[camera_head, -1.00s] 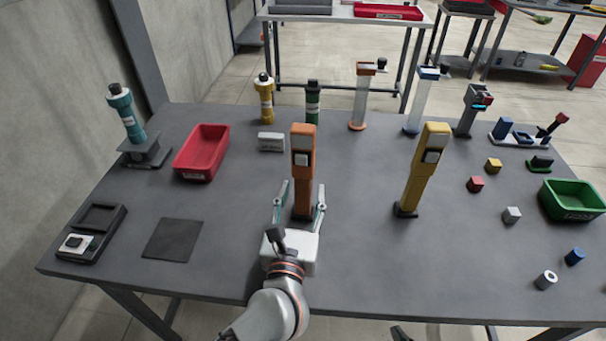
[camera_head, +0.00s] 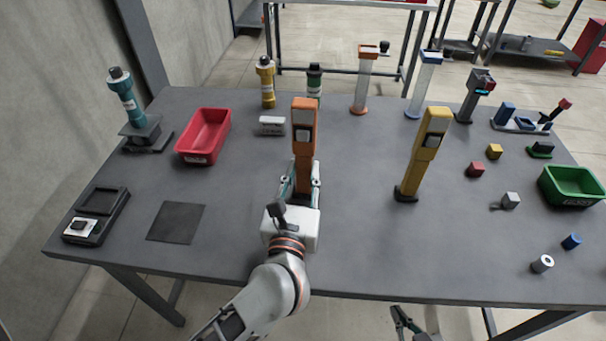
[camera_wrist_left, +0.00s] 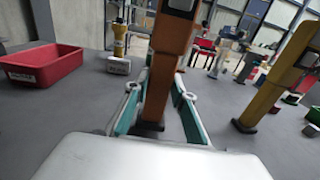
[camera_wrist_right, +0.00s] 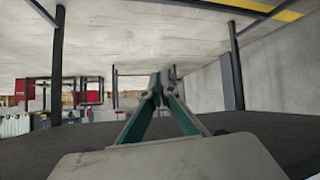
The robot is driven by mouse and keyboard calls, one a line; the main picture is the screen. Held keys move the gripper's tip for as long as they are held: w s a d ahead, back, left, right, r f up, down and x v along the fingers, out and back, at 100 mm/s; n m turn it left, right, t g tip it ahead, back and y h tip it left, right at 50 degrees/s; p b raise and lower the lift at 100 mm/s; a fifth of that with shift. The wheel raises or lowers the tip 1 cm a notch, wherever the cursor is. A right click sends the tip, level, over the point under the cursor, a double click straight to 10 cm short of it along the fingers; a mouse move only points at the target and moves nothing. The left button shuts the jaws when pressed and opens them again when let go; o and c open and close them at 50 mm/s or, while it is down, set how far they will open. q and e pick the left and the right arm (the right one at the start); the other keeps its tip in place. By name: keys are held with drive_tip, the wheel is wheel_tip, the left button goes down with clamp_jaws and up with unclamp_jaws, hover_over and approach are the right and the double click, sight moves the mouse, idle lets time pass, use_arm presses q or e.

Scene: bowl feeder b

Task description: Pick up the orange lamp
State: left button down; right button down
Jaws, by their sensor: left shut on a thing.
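The orange lamp (camera_head: 304,145) stands upright near the middle of the grey table, with a pale panel on its head. My left gripper (camera_head: 302,180) is shut on the lamp's lower post, one finger on each side. In the left wrist view, the orange lamp (camera_wrist_left: 164,80) rises between the teal fingers of my left gripper (camera_wrist_left: 157,88). Its dark base shows low between them and looks to be on the table; the head view hides this base. My right gripper (camera_wrist_right: 158,82) is empty, its fingertips together, and shows below the table's front edge in the head view (camera_head: 402,318).
A similar yellow lamp (camera_head: 424,155) stands to the right. A red bin (camera_head: 203,136) and a small white box (camera_head: 271,126) are to the left. A yellow-topped bottle-like post (camera_head: 266,82) and a green one (camera_head: 314,84) stand behind. Small blocks and a green bin (camera_head: 571,186) are at the right.

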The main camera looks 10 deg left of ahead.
use_arm(q)
wheel_tip(320, 180, up, 17)
drive_tip(key=p, duration=0.4)
hover_over(302, 136)
drive_tip(key=shift+w+r, duration=0.2)
drive_tip(key=shift+w, duration=0.15)
drive_tip(key=shift+r, duration=0.4)
drive_tip(key=shift+f+b, duration=0.55)
drive_tip(key=shift+f, duration=0.2)
drive_tip(key=shift+f, duration=0.25)
drive_tip(key=shift+f+b, duration=1.25)
drive_tip(key=shift+f, duration=0.2)
drive_tip(key=shift+f+b, duration=0.55)
drive_tip(key=shift+f, duration=0.15)
drive_tip(key=shift+f+b, duration=0.4)
drive_tip(key=shift+f, duration=0.15)
